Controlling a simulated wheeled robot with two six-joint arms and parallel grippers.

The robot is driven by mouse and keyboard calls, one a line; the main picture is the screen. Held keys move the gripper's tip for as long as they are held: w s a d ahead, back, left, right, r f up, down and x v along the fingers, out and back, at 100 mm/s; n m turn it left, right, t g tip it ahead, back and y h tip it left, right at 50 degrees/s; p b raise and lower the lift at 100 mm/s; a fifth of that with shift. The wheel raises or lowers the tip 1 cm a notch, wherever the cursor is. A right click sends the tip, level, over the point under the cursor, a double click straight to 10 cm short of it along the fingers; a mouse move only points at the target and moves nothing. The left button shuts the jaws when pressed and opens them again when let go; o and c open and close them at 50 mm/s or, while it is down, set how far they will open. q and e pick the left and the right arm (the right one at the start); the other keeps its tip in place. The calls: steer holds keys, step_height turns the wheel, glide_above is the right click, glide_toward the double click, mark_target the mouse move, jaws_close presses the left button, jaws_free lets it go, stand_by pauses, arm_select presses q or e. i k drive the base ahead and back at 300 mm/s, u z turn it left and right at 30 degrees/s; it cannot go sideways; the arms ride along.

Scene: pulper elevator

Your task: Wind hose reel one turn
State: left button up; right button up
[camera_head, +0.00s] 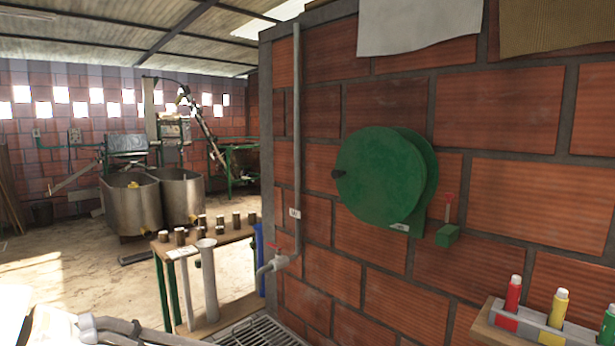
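The hose reel (385,180) is a round green drum mounted on the brick wall, right of centre. A small green bracket with a red lever (449,207) is on the wall just right of the reel. Pale and grey parts that look like my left arm (85,327) show at the bottom left, well away from the reel. Its fingers cannot be made out clearly. My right gripper is not in view. Nothing touches the reel or its knob.
A pipe with a red-handled tap (276,260) runs down the wall left of the reel. A wooden table (232,236) with several small cups stands behind. A shelf (492,330) with coloured bottles is at lower right. A floor grate (262,331) lies below. Space before the reel is clear.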

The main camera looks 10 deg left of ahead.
mark_target(383, 176)
steer(key=u, duration=0.65)
steer(key=i, duration=0.75)
steer(key=z, duration=0.6)
